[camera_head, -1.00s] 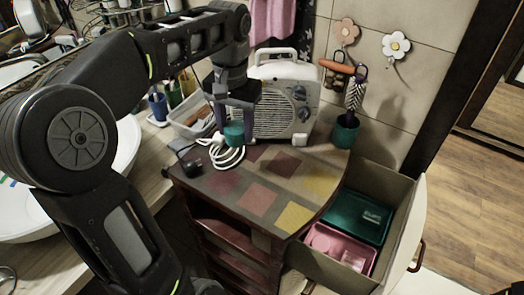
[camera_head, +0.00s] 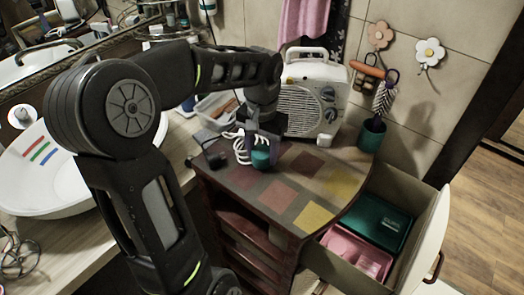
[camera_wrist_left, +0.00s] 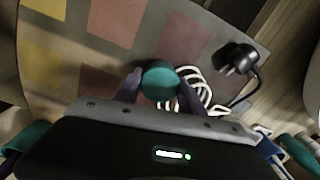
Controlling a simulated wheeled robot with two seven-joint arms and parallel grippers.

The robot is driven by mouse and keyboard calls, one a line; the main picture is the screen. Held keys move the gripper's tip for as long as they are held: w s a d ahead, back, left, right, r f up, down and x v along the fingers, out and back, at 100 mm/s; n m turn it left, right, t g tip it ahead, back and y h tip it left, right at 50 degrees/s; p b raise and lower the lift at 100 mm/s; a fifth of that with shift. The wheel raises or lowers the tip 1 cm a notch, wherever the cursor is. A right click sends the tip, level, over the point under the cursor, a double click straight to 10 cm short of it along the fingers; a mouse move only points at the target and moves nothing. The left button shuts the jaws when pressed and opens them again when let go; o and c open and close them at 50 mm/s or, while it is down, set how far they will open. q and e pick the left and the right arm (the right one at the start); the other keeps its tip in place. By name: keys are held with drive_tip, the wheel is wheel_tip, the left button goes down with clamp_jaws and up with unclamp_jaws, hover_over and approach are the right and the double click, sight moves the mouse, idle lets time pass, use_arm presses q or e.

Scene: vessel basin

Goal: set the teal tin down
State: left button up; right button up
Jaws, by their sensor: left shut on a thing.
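The teal tin (camera_head: 261,158) is a small round tin between the fingers of my left gripper (camera_head: 260,147), over the patchwork cabinet top (camera_head: 243,181). The left gripper is shut on it from above, its wrist pointing down. In the left wrist view the tin (camera_wrist_left: 160,83) shows its round teal face between the two fingertips. The tin is low, close to the cabinet top; I cannot tell whether it touches. My right gripper is not in view.
A white cable (camera_head: 240,151) with a black plug (camera_head: 214,158) lies beside the tin. A cream radio (camera_head: 312,98), a small white block (camera_head: 324,140) and a teal cup (camera_head: 371,136) stand behind. An open drawer (camera_head: 400,262) is at right. The cabinet top's front is clear.

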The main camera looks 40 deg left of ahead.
use_arm(q)
drive_tip(key=shift+f, duration=0.25)
drive_tip(key=shift+f, duration=0.2)
drive_tip(key=o, duration=1.3)
drive_tip(key=shift+o, duration=0.2)
drive_tip(key=shift+r, duration=0.2)
